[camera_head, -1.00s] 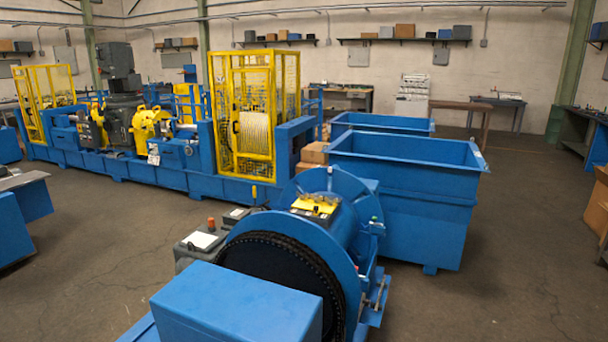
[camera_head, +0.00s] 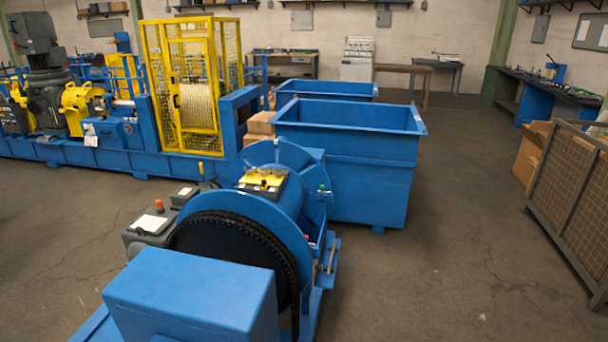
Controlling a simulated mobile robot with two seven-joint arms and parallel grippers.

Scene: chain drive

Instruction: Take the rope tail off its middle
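A blue machine with a drum (camera_head: 282,203) stands in the near middle of the head view. A dark chain (camera_head: 262,232) runs around the large wheel on its near side. A yellow and black piece (camera_head: 262,182) sits on top of the drum. A rope reel (camera_head: 198,106) shows behind yellow mesh on the long machine at the back left. I cannot make out a rope tail. Neither of my grippers shows.
Two blue bins stand behind the drum machine, the nearer one (camera_head: 350,150) large. A mesh-sided cage (camera_head: 570,195) and cardboard boxes (camera_head: 530,155) stand at the right. The floor (camera_head: 440,250) between the bin and the cage is clear.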

